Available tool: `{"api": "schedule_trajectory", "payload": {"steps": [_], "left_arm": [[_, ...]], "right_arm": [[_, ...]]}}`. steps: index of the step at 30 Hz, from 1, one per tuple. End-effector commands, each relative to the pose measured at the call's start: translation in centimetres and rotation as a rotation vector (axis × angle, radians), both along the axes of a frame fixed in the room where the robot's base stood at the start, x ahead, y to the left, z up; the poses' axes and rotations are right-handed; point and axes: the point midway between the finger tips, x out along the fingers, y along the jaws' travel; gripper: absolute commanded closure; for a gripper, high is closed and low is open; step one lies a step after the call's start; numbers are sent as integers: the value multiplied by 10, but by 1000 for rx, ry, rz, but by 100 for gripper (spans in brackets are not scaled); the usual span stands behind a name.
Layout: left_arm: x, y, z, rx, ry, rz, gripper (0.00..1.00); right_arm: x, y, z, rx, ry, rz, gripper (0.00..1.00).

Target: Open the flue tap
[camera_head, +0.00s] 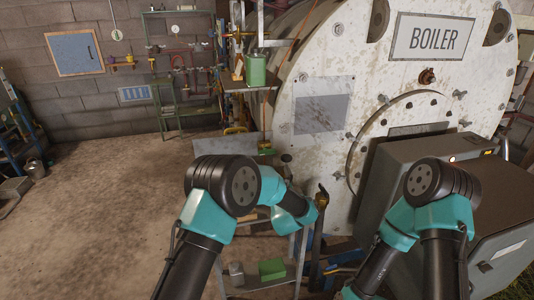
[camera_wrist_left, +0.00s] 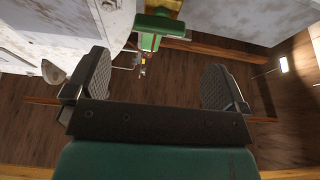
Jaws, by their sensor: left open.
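A green T-shaped handle (camera_wrist_left: 158,25) shows at the top middle of the left wrist view, ahead of my left gripper. It looks like a tap handle, but I cannot tell for sure that it is the flue tap. My left gripper (camera_wrist_left: 158,62) is open, its two dark ridged fingers wide apart with nothing between them. The handle is beyond the fingertips and apart from them. In the head view my left arm reaches toward the boiler's lower left side, and its fingers cannot be made out clearly. My right gripper is out of view.
The big whitish boiler (camera_head: 335,65) fills the right side. A grey cabinet (camera_head: 410,165) stands before it, close to my right arm. A green can (camera_head: 256,70) stands on a shelf left of the boiler. A low metal trolley holds a green box (camera_head: 271,270). The floor (camera_head: 100,225) at left is clear.

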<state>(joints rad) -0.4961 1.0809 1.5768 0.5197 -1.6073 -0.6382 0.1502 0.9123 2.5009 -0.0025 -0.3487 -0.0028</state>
Motion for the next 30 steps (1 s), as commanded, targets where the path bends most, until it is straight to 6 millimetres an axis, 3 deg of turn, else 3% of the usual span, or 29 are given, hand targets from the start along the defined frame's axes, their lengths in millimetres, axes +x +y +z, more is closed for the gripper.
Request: {"api": "schedule_trajectory", "payload": {"steps": [15, 29, 30], "left_arm": [[75, 19, 32, -1, -2, 1, 0], [86, 22, 37, 0, 0, -1, 0], [86, 21, 37, 0, 0, -1, 4]], "right_arm": [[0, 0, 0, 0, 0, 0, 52], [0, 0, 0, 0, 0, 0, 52], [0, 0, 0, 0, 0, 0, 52]]}}
